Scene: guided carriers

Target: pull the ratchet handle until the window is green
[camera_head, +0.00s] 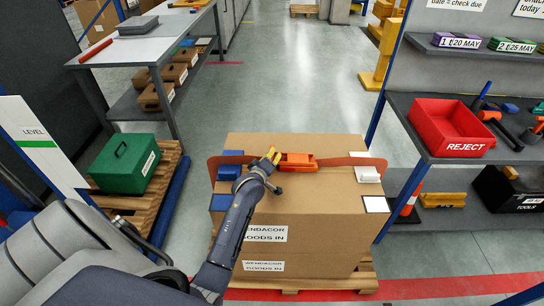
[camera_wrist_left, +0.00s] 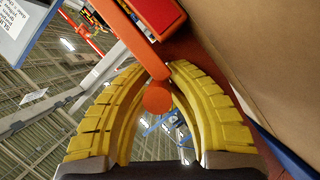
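The orange ratchet (camera_head: 298,161) sits on an orange-brown strap (camera_head: 340,163) across the top of a large cardboard box (camera_head: 310,205). In the left wrist view an orange handle (camera_wrist_left: 140,35) ends in a round knob (camera_wrist_left: 157,97). My left gripper (camera_head: 273,157) is at the ratchet's left end; its yellow fingertips (camera_wrist_left: 160,68) close in on both sides of the handle. A red panel (camera_wrist_left: 157,14), seemingly the window, shows at the top of the wrist view, partly cut off. I see no green on it. My right gripper is not in view.
The box stands on a wooden pallet (camera_head: 330,285), with blue (camera_head: 229,172) and white (camera_head: 368,174) corner pieces. A green case (camera_head: 125,163) is at left. A shelf at right holds a red REJECT bin (camera_head: 452,125) and tools. Floor behind the box is clear.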

